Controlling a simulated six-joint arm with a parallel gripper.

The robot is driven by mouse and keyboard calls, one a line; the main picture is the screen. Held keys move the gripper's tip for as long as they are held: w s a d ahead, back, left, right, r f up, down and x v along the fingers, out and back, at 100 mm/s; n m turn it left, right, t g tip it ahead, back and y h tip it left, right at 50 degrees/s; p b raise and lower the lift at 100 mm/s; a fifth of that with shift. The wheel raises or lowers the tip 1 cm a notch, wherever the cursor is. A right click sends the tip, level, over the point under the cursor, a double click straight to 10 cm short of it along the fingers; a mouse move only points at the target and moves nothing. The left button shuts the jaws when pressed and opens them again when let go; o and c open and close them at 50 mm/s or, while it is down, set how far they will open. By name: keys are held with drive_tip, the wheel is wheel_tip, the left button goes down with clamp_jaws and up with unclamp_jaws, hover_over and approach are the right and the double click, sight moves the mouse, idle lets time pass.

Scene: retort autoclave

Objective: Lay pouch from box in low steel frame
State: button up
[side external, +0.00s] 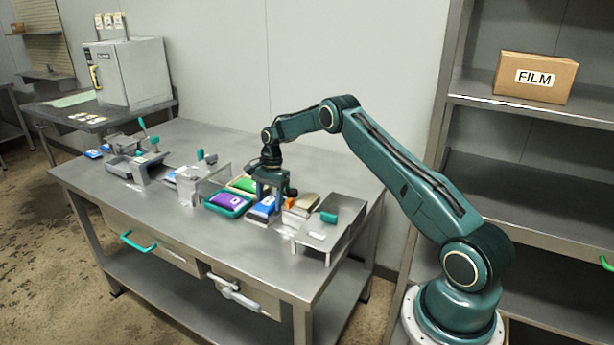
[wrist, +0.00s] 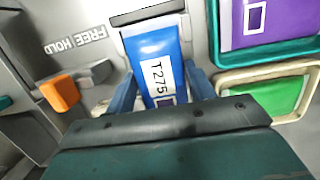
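A blue pouch (wrist: 165,45) with a white label reading T275 lies below my gripper in the wrist view. It also shows in the side view (side external: 262,209), under the gripper on the table. My gripper (wrist: 164,88) points down, with one finger on each side of the pouch's near end. I cannot tell whether the fingers press on the pouch or stand just clear of it. A dark bar crosses the pouch's far end. The gripper body hides its near end. I cannot tell for certain which fixture is the low steel frame.
An orange block (wrist: 61,94) is beside FREE HOLD lettering. A steel stand (side external: 318,247) with a teal block is at right. Metal fixtures (side external: 133,166) stand far left.

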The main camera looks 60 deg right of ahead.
sight(272, 198)
drive_tip(key=o, duration=0.4)
drive_tip(key=shift+o, duration=0.2)
drive_tip(key=shift+r, duration=0.15)
drive_tip(key=shift+d+r, duration=0.25)
drive_tip(key=shift+r, duration=1)
drive_tip(key=shift+d+r, duration=0.2)
drive_tip(key=shift+r, duration=1)
drive_tip(key=shift+d+r, duration=0.25)
drive_tip(key=shift+r, duration=1)
drive_tip(key=shift+r, duration=0.1)
